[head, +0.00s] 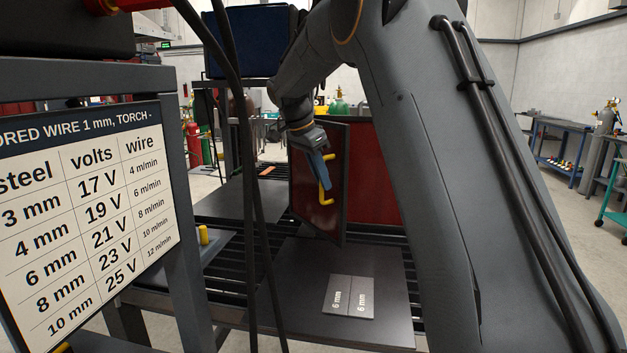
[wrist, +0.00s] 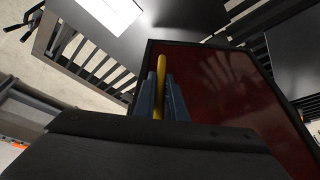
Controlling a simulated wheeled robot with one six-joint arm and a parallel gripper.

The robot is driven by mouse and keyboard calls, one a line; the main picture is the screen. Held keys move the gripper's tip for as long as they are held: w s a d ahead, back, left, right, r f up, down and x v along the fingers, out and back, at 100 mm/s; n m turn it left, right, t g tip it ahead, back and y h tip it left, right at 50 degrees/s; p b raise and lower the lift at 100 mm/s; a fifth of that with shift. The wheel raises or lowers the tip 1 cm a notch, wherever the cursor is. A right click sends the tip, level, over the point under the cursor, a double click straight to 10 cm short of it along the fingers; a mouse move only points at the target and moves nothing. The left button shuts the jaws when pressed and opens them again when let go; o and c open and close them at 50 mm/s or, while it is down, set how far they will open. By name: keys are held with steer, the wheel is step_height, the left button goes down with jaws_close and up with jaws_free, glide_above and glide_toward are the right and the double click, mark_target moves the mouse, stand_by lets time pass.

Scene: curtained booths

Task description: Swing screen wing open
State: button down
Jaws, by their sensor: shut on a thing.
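The screen wing (head: 335,200) is a dark red panel in a black frame, standing upright over the slatted table in the head view. It is angled to the fixed red panel (head: 372,170) behind it. A yellow handle (head: 326,180) is on its face. My gripper (head: 322,178) is shut on the handle, its blue fingers partly hiding it. In the wrist view the fingers (wrist: 161,100) close on both sides of the yellow handle (wrist: 159,75), with the red wing (wrist: 215,85) right behind. The hinge side cannot be told clearly.
A slatted table (head: 225,230) carries dark plates, one with a 6 mm marked piece (head: 349,297). A chart board (head: 85,215) stands close at left. Dark cables (head: 245,200) hang in front of the table. My arm fills the right centre.

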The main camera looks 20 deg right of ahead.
steer(key=shift+a, duration=0.2)
steer(key=c, duration=1.8)
jaws_free()
steer(key=b+v, duration=0.2)
steer(key=v, duration=0.6)
steer(key=shift+f, duration=0.1)
